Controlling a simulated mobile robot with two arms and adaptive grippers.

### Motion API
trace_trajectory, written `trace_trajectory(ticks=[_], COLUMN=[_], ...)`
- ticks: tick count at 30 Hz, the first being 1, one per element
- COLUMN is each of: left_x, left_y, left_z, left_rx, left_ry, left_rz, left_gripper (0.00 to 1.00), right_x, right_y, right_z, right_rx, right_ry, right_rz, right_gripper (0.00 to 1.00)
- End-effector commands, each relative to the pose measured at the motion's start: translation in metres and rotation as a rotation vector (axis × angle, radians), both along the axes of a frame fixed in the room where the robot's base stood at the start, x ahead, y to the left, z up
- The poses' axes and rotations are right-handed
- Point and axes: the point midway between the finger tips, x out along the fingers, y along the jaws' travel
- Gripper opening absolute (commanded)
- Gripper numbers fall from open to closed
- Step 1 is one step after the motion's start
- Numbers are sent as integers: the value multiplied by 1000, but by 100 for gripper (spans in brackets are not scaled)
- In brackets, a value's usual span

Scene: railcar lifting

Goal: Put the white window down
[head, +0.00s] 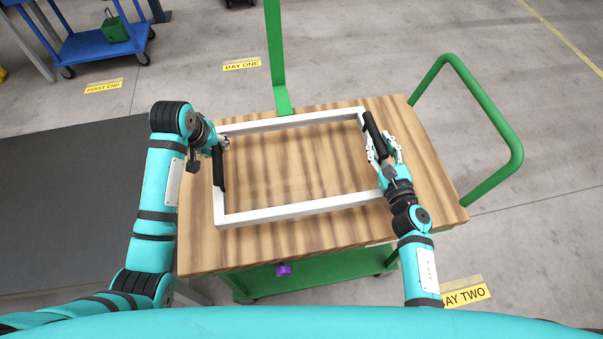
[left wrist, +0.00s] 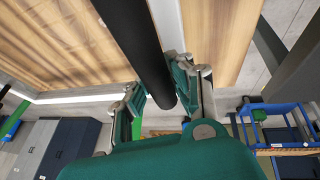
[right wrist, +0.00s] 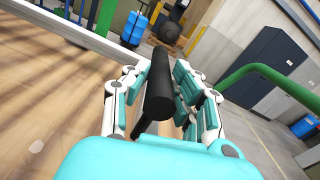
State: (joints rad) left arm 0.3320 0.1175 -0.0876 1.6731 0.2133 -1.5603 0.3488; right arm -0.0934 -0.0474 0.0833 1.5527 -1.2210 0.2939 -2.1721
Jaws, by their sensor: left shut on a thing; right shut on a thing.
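The white window (head: 300,211) is a rectangular frame with a clear middle and black bar handles on its two short sides. It is level over the wooden top of the green cart (head: 320,235); I cannot tell whether it touches the wood. My left gripper (head: 222,144) is shut on the left handle (head: 218,172), which also shows in the left wrist view (left wrist: 140,45). My right gripper (head: 382,150) is shut on the right handle (head: 372,126), seen between its fingers in the right wrist view (right wrist: 161,85).
The cart has a green post (head: 274,50) at its far edge and a green push rail (head: 505,120) at right. A dark grey surface (head: 80,200) is at left. A blue cart (head: 95,45) stands at the far left. Bare wood shows around the window.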

Motion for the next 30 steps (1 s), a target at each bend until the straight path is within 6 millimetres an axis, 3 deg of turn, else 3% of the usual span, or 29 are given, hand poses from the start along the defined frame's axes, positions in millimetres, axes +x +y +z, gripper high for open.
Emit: trace_trajectory(ticks=[1,14,30], left_x=[2,2,2], left_y=[-1,-1,-2], left_z=[5,4,-16], left_rx=[-1,-2,-2], left_ry=[-9,-10,-10], left_rz=[-4,-4,-4], left_gripper=[0,0,0], right_x=[2,2,1], right_y=[2,2,2], right_z=[7,6,-14], right_rx=[1,1,1], right_ry=[-10,-10,-10], right_rz=[5,4,4], right_gripper=[0,0,0])
